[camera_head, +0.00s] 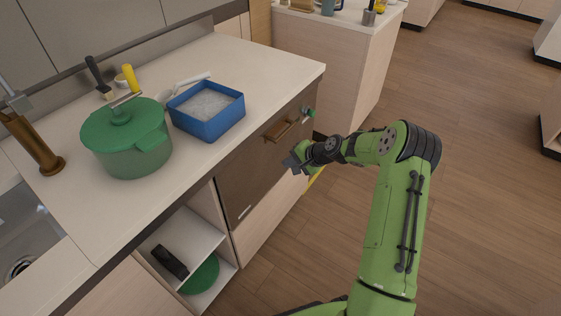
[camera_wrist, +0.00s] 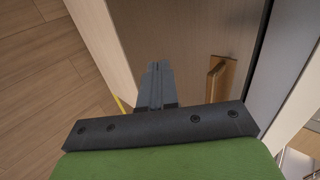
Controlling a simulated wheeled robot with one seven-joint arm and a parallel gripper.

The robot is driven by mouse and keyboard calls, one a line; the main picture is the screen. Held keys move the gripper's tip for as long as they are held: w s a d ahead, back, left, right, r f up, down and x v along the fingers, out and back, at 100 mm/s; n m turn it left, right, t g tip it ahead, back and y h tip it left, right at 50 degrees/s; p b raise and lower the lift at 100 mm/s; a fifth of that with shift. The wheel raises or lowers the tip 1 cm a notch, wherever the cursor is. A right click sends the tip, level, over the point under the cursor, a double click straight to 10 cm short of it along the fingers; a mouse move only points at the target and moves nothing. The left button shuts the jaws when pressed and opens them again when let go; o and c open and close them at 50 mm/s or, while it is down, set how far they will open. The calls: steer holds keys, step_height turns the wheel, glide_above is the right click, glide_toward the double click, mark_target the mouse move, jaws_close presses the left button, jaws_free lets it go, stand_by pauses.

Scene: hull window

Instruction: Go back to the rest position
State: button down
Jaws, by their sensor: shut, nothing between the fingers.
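My gripper (camera_head: 292,161) is at the end of my green arm, in front of the brown cabinet door below the counter's right end. In the wrist view my gripper (camera_wrist: 158,68) has its two dark fingers together with nothing between them. A brown handle (camera_head: 278,130) on the cabinet front (camera_head: 236,180) is just beyond my gripper in the head view. The handle also shows in the wrist view (camera_wrist: 215,80), to the right of the fingers and apart from them.
The counter (camera_head: 262,62) holds a green lidded pot (camera_head: 128,145) and a blue box (camera_head: 210,125). An open shelf (camera_head: 196,240) below holds a black object and a green round one. Another counter (camera_head: 345,30) stands behind. The wooden floor (camera_head: 490,190) at right is clear.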

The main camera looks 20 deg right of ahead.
steer(key=s+a+r+n+g+h+p, duration=0.1)
steer(key=s+a+r+n+p, duration=0.1)
steer(key=s+r, duration=0.55)
steer(key=s+a+r+n+g+h+p, duration=0.1)
steer(key=s+a+r+n+h+p, duration=0.2)
steer(key=r, duration=0.7)
steer(key=s+a+r+n+g+p, duration=0.1)
steer(key=s+a+r+n+p, duration=0.1)
steer(key=s+r, duration=0.6)
steer(key=s+r+n+p, duration=0.1)
steer(key=s+r, duration=0.2)
steer(key=s, duration=0.3)
steer(key=s+r+n+h+p, duration=0.1)
steer(key=s+r+p, duration=0.1)
steer(key=s+r, duration=0.2)
steer(key=s+r+n+t+p, duration=0.1)
steer(key=s+r, duration=0.2)
steer(key=s, duration=0.6)
steer(key=shift+s+a+r+h, duration=0.15)
steer(key=shift+s+r+h, duration=0.1)
steer(key=shift+s+h, duration=0.15)
